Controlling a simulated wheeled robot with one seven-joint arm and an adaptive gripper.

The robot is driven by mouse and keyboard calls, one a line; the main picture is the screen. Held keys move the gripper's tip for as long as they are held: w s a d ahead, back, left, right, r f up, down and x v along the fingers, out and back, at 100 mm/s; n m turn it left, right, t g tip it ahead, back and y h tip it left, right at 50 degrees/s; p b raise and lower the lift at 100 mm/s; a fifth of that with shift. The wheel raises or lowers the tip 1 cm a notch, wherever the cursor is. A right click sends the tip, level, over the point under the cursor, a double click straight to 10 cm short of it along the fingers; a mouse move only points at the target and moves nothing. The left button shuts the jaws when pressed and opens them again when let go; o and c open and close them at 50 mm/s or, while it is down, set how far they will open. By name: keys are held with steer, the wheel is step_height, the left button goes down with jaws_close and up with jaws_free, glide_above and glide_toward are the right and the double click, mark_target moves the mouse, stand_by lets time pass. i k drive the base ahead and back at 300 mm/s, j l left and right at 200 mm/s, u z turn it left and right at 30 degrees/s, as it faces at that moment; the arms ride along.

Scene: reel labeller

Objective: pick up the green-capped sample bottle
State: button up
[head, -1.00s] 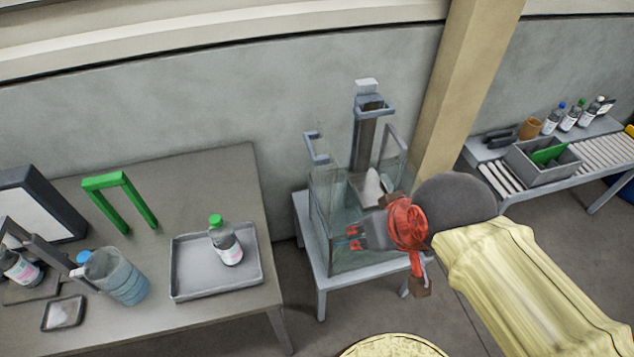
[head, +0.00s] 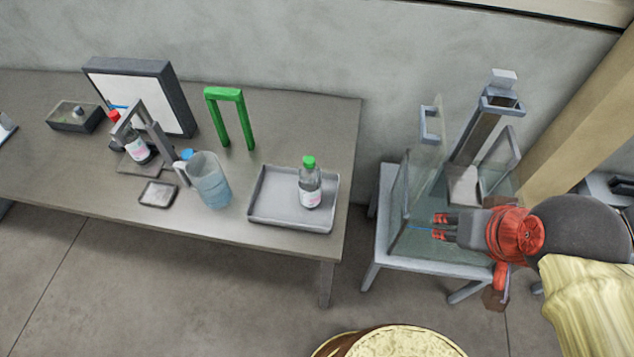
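The green-capped sample bottle (head: 310,188) stands upright in a shallow grey tray (head: 262,212) near the right end of the table. It is clear with a white label, and nothing covers it. My gripper (head: 438,227) is to the right of the bottle and well apart from it, by the glass-walled apparatus (head: 398,205). Its two red-tipped fingers point left, with a gap between them. It looks open, and I see nothing held in it.
A blue-lidded jug (head: 210,182) stands left of the tray, with a small dish (head: 158,194) beyond it. A green arch (head: 229,118) stands behind. The apparatus rests on a low stand (head: 382,228), right of the table (head: 300,120).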

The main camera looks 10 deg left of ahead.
mark_target(310, 182)
steer(key=u, duration=0.4)
steer(key=l+u, duration=0.15)
steer(key=u, duration=0.25)
steer(key=l+u, duration=0.15)
steer(key=u, duration=0.25)
steer(key=i, duration=0.05)
